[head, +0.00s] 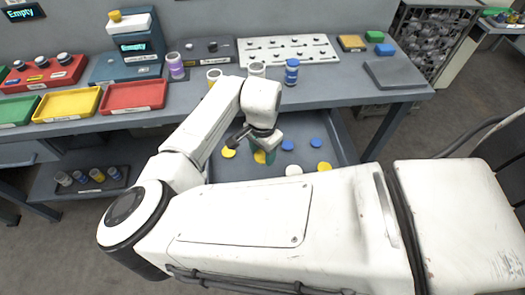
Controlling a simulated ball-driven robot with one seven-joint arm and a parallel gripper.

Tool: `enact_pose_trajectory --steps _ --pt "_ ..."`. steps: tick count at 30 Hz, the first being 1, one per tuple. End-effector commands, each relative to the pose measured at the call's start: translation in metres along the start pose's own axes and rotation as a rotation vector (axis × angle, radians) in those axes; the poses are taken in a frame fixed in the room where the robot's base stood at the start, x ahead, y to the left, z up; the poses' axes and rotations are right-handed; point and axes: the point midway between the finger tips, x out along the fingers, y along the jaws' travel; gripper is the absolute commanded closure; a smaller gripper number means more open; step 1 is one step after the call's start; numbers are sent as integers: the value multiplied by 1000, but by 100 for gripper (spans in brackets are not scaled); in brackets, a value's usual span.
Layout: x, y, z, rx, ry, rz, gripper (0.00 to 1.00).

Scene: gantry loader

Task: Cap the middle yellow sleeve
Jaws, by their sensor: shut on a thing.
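My gripper (262,157) points down over the open drawer below the bench's front edge. It is shut on a yellow cap (259,157), seen at its tip; the fingers are small and partly hidden. Loose caps lie in the drawer: yellow (228,153), blue (287,145) and white (293,169).
Red (133,96) and yellow (66,105) trays sit along the bench's left front. A white panel with knobs (288,50) lies at the back. A lower rack (92,179) holds several sleeves. Bare bench top (335,85) shows right of the blue sleeve.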

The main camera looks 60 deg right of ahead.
Motion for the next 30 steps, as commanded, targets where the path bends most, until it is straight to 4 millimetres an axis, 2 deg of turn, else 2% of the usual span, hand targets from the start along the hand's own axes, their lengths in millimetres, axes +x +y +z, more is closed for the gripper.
enact_pose_trajectory --steps 15,30 --pt "-25 0 0 0 2 0 78" --pt "-30 -3 5 28 0 -1 78"
